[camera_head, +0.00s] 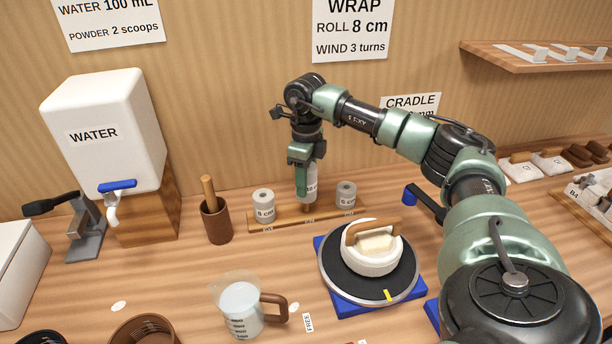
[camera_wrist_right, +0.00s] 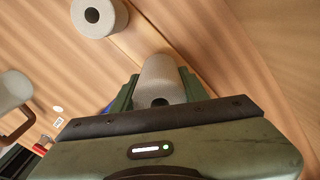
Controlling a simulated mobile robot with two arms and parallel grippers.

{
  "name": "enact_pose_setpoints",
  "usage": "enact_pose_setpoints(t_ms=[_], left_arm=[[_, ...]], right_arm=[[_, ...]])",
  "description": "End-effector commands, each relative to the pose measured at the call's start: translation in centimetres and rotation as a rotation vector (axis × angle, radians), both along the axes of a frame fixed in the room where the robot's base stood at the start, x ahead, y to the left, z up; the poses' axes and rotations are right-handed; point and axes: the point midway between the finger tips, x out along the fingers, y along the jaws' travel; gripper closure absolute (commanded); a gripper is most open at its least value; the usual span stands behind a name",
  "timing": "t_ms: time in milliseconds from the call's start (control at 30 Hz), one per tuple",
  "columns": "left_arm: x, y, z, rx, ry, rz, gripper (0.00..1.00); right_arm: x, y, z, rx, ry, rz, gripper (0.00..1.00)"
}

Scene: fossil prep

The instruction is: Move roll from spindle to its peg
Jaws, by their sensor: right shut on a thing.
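My right gripper (camera_head: 305,184) points down at the middle of the wooden peg rack (camera_head: 285,217). It is shut on a pale roll (camera_head: 313,180) whose label is partly hidden. In the wrist view the roll (camera_wrist_right: 160,72) sits between the fingers, with its dark core hole visible. The roll is upright over the rack's middle place; whether it is seated on a peg I cannot tell. One roll (camera_head: 263,205) labelled 6 cm stands at the rack's left end, and another roll (camera_head: 345,195) at its right end. My left gripper is not in view.
A blue-based turntable (camera_head: 330,275) bears a white round piece (camera_head: 371,262) with a wooden handle, in front of the rack. A measuring jug (camera_head: 241,306) stands at front left, a brown cup (camera_head: 216,224) left of the rack. The water dispenser (camera_head: 100,130) is farther left.

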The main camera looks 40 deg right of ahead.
Motion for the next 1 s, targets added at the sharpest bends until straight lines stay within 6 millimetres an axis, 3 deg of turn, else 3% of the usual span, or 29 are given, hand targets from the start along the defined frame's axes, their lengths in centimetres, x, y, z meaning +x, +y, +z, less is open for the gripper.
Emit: enact_pose_setpoints(t_ms=[1000], left_arm=[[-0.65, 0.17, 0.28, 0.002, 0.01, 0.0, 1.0]], right_arm=[[0.02, 0.03, -0.08, 0.0, -0.001, 0.005, 1.0]])
